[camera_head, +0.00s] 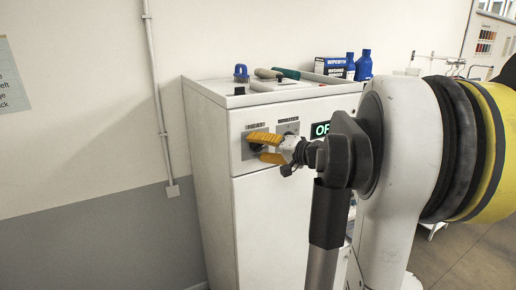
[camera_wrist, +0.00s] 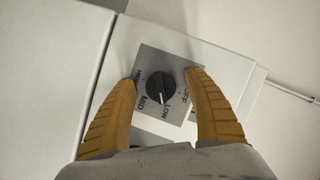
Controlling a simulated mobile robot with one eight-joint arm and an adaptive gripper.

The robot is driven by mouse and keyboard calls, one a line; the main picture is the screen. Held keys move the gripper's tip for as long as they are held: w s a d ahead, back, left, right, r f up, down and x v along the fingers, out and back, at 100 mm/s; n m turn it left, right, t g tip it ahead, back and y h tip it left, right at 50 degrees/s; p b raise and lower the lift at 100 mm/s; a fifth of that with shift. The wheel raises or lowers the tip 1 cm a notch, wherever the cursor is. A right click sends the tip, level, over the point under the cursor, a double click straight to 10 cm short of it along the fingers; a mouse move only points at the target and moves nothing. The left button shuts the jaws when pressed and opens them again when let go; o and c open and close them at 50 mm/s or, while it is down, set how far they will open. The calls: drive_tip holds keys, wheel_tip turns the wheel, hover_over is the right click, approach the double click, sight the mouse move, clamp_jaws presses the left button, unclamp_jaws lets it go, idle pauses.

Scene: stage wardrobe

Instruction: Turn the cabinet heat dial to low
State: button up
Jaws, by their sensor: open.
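The black heat dial (camera_wrist: 160,84) sits on a grey square plate (camera_wrist: 150,58) in the wrist view. The plate carries the words MID, LOW and OFF, plus one at the upper left that is hard to read. A white mark on the dial points down, towards LOW. My gripper (camera_wrist: 163,77) is open, with one yellow finger on each side of the dial and a gap to the knob on both sides. In the head view my gripper (camera_head: 255,148) is at the front of the white cabinet (camera_head: 210,150), by the HEAT label, and hides the dial.
A MINUTES panel (camera_head: 288,128) and a lit green display (camera_head: 320,129) are right of HEAT. A blue brush-like item (camera_head: 241,73), a dark green-handled item (camera_head: 286,73), a blue box (camera_head: 330,67) and blue bottles (camera_head: 364,66) stand on top. A wall pipe (camera_head: 158,100) runs left.

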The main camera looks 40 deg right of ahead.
drive_tip(key=v, duration=1.1)
drive_tip(key=shift+s, duration=0.3)
drive_tip(key=shift+r, duration=0.15)
